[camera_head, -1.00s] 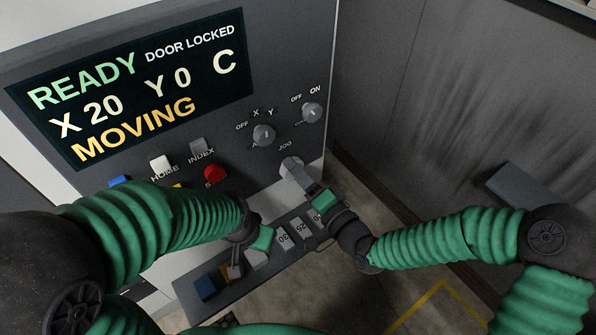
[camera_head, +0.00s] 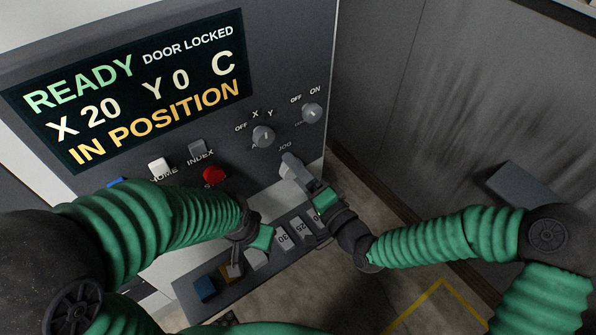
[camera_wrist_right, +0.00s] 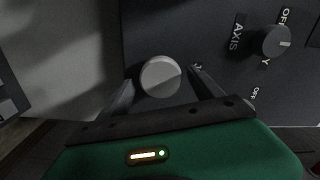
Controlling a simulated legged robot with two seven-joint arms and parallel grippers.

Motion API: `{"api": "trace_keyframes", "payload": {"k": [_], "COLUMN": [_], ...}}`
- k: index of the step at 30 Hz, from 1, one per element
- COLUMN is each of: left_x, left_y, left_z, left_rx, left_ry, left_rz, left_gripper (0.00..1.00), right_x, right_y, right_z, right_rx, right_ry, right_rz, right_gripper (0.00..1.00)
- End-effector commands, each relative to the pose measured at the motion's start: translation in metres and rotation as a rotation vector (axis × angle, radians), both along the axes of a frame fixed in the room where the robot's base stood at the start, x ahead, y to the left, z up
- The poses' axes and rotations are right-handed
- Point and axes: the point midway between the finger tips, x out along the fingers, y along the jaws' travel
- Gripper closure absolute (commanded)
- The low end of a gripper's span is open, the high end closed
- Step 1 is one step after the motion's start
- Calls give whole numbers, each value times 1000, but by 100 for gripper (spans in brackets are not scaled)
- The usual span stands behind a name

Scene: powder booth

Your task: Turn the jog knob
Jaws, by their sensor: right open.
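The jog knob (camera_head: 289,160) sticks out from the lower right of the grey control panel, below the JOG label. In the right wrist view the round, light grey jog knob (camera_wrist_right: 160,76) sits between the two fingers of my right gripper (camera_wrist_right: 162,84). The fingers are spread, with a visible gap on the right side. In the head view my right gripper (camera_head: 296,172) reaches the knob from below right and hides part of it. My left gripper (camera_head: 237,268) is low over the tray, and its fingers are too small and dark to read.
The panel's display (camera_head: 130,90) reads READY, X 20, Y 0, IN POSITION, DOOR LOCKED. The axis knob (camera_head: 263,136) and an on/off knob (camera_head: 312,112) are above the jog knob. A red button (camera_head: 214,174) is at left. A tray (camera_head: 190,306) below holds several blocks.

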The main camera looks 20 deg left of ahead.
Motion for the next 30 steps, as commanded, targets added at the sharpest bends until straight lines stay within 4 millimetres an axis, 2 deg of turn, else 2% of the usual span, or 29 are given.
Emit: {"api": "trace_keyframes", "payload": {"k": [5, 8, 17, 19, 21, 27, 30], "left_x": [0, 0, 0, -1, 0, 0, 0], "left_y": [0, 0, 0, 0, 0, 0, 0], "left_z": [-1, -5, -21, 7, 24, 69, 83], "left_rx": [0, 0, 0, 0, 0, 0, 0], "left_ry": [0, 0, 0, 2, -1, 0, 0], "left_rz": [0, 0, 0, 0, 0, 0, 0], "left_gripper": [64, 64, 64, 64, 64, 64, 64], "right_x": [-2, -7, -50, -55, -60, -78, -89], "right_y": [-1, -9, -67, -73, -79, -103, -116], "right_z": [0, -2, -5, 10, 10, 9, 7], "right_rx": [-2, -3, -6, 1, 0, 0, -1], "right_ry": [0, 1, 2, 9, 10, 12, 11], "right_rz": [1, 0, -3, 0, 0, -2, -3], "right_gripper": [25, 25, 25, 25, 25, 25, 25]}}
